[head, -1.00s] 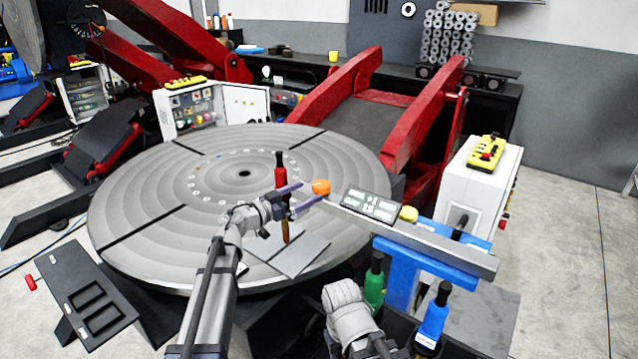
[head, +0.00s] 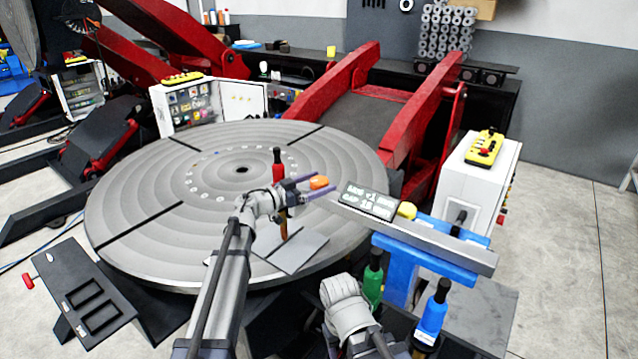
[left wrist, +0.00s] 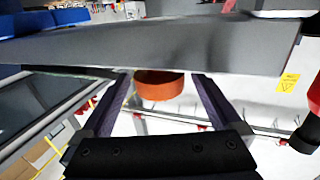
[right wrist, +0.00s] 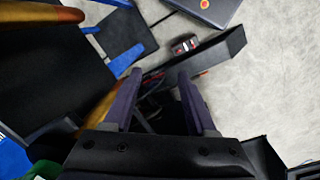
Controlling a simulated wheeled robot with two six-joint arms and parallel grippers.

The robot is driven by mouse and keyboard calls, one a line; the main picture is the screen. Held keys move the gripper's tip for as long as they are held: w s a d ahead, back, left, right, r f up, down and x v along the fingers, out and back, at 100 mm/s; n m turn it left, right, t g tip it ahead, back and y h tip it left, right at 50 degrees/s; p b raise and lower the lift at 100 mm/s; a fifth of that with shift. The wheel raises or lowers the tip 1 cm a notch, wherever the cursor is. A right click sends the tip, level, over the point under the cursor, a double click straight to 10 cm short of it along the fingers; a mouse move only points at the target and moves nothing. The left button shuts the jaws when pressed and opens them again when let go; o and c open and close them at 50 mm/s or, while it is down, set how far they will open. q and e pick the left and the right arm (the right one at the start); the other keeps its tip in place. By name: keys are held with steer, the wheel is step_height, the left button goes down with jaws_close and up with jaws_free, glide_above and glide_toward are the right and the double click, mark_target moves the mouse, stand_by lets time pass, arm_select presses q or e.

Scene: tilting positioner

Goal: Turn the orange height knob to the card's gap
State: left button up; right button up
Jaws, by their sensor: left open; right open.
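The orange height knob (head: 319,182) sits at the left end of a grey bar (head: 440,240) above the round table. My left gripper (head: 322,182) is open at the knob, with a fingertip on either side of it. In the left wrist view, the knob (left wrist: 158,86) shows between the spread fingers (left wrist: 160,80), with gaps beside it; contact cannot be told. The card (head: 367,200), a dark panel with light lettering, stands on the bar; its lower line seems to read "GAP 18", but it is blurred. My right gripper (right wrist: 160,78) is open and empty.
A yellow knob (head: 406,210) is on the bar. Green (head: 373,278) and blue (head: 432,315) handled tools stand near my right arm.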

arm_select(q)
steer(key=shift+w+d, duration=0.15)
steer(key=shift+d, duration=0.05)
steer(key=c, duration=1.4)
steer(key=shift+o, duration=0.2)
steer(key=shift+w+a+m+g, duration=0.1)
steer(key=shift+m+g, duration=0.2)
steer(key=shift+g, duration=0.1)
steer(key=shift+w+m+g+h, duration=0.15)
steer(key=shift+m+g+h, duration=0.5)
steer(key=shift+g, duration=0.25)
steer(key=m+g+h, duration=0.1)
steer(key=m+g, duration=0.1)
steer(key=g, duration=0.1)
steer(key=shift+m+g+h, duration=0.25)
steer(key=shift+g, duration=0.15)
steer(key=m+g, duration=0.2)
steer(key=g, duration=0.2)
steer(key=shift+m, duration=0.4)
steer(key=shift+m+g, duration=0.7)
steer(key=shift+g, duration=0.6)
